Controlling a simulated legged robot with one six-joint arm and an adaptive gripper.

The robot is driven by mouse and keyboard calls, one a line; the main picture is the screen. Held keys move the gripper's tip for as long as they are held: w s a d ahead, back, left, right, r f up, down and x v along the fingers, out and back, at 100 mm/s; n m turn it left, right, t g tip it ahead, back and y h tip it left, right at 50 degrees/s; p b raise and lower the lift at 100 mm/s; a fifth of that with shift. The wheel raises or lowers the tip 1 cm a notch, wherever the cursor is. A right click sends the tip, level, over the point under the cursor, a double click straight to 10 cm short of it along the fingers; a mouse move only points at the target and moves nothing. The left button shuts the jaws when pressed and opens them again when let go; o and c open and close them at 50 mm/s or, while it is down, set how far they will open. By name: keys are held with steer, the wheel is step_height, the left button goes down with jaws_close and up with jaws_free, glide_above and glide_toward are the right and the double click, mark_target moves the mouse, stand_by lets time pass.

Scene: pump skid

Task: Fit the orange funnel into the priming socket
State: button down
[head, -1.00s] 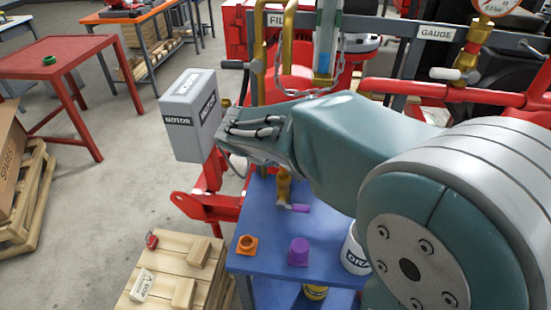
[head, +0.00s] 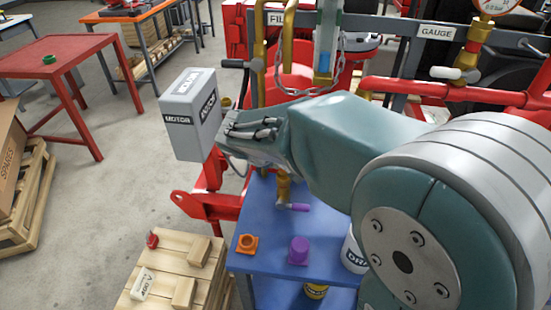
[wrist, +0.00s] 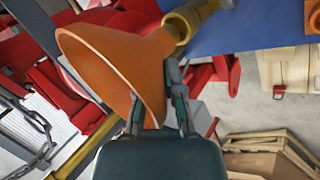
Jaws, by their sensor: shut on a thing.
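In the wrist view, my gripper (wrist: 160,98) is shut on the orange funnel (wrist: 118,68), with its wide mouth towards the lower left. The funnel's narrow end points to the upper right, towards a brass ring-shaped fitting (wrist: 181,24) that looks like the priming socket. The narrow end appears close to this fitting, but I cannot tell whether it is inside, touching or apart. In the head view, my arm hides the gripper and the funnel.
A blue table (head: 270,215) carries an orange square-based piece (head: 247,244), a purple piece (head: 299,250) and a white container (head: 354,252). A grey motor box (head: 190,115) stands left of my wrist. A chain (head: 310,88) hangs behind my arm. Wooden crates (head: 175,270) stand lower left.

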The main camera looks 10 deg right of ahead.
steer(key=shift+f, duration=1.2)
steer(key=c, duration=0.7)
jaws_free()
steer(key=v, duration=1.2)
steer(key=s+d+f+m+y, duration=0.1)
steer(key=s+d+m+y, duration=0.1)
steer(key=s, duration=0.6)
steer(key=s+d+m+y, duration=0.3)
steer(key=s+d+m, duration=0.2)
steer(key=s, duration=0.3)
steer(key=shift+d+f, duration=0.3)
steer(key=shift+f, duration=0.1)
